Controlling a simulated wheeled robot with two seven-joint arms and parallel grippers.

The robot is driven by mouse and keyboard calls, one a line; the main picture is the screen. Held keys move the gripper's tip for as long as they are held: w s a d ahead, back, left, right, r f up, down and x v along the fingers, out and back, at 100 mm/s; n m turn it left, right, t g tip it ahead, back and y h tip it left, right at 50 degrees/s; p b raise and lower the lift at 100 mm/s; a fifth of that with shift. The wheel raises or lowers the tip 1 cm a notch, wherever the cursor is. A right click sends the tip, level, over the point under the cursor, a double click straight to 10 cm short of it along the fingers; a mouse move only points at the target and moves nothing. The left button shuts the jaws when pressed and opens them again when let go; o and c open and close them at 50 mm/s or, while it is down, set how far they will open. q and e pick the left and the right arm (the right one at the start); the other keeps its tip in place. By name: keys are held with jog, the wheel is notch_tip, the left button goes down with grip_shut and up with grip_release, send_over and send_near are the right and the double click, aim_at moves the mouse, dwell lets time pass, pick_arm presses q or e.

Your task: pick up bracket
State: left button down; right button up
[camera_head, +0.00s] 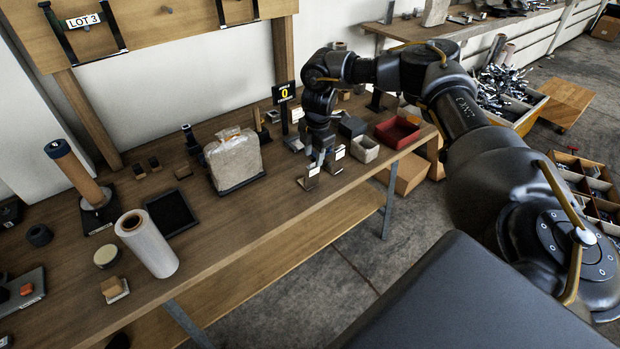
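My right arm reaches in from the right, and its gripper (319,163) points down at the front edge of the wooden workbench. A small brown and grey piece with a pale label, which may be the bracket (308,180), stands on the bench right at the fingertips. A similar small labelled piece (337,157) is just to the right of the gripper. The fingers are small and dark here, so I cannot tell whether they are apart or touch either piece. My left gripper is not in view.
The workbench (225,225) has free room left of the gripper. A bag of tan material (234,160) stands there on a dark tray. A grey bin (365,149) and a red bin (397,132) are to the right. A black sign (284,95) stands behind.

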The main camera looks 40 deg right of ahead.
aim_at(313, 165)
jog(key=shift+f+p, duration=0.35)
jog(key=shift+p, duration=0.05)
notch_tip(313, 165, down, 4)
jog(key=shift+w+r+p, duration=0.1)
jog(key=shift+r+p, duration=0.05)
jog(key=shift+p, duration=0.5)
jog(key=shift+f, duration=0.4)
grip_shut()
